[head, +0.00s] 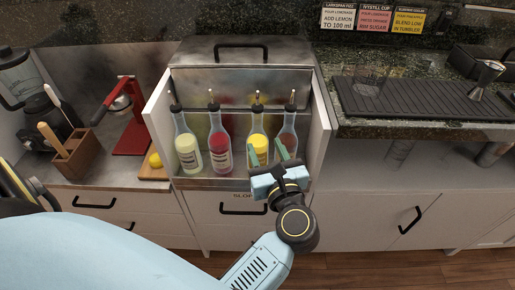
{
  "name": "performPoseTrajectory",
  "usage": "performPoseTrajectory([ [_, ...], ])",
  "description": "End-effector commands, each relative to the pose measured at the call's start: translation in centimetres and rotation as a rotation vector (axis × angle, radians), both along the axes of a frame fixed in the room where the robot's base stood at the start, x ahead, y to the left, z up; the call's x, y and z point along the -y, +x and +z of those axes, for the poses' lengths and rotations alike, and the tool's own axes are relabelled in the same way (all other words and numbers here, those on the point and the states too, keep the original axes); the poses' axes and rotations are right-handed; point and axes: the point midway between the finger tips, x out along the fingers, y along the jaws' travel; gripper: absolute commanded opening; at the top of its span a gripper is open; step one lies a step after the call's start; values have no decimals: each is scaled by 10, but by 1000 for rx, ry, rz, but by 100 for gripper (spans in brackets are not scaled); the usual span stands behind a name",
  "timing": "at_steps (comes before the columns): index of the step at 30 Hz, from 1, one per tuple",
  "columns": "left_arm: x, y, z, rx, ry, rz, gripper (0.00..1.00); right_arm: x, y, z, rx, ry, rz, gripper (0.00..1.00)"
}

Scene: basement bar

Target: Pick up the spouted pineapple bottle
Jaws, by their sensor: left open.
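The spouted pineapple bottle, taken by its yellow contents (258,142), stands upright third from the left in a row of spouted bottles in an open metal-lined bay. My left gripper (267,150) is open, its two greenish fingers pointing into the bay in front of the yellow bottle. The fingers overlap the bottle's lower part and partly hide it; I cannot tell whether they touch it. The gripper body sits at the bay's front edge. My right gripper is not in view.
White side walls (319,125) bound the bay. A red juicer (130,125) and lemon (155,160) are left.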

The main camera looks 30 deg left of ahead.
Motion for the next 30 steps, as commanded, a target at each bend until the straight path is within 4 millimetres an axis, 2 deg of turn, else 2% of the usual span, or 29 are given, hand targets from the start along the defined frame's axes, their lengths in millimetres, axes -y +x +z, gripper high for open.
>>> performPoseTrajectory([
  [4, -18, 17, 0, 1, 3, 0, 47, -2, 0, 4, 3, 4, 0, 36],
  [11, -30, 28, 1, 3, 3, 0, 47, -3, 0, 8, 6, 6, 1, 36],
  [19, -57, 56, 1, 1, 4, 1, 47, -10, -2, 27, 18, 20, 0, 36],
  [29, -62, 60, 1, -1, 3, 0, 47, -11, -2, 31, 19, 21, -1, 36],
  [30, -62, 60, 1, -1, 3, 0, 42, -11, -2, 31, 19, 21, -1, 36],
])
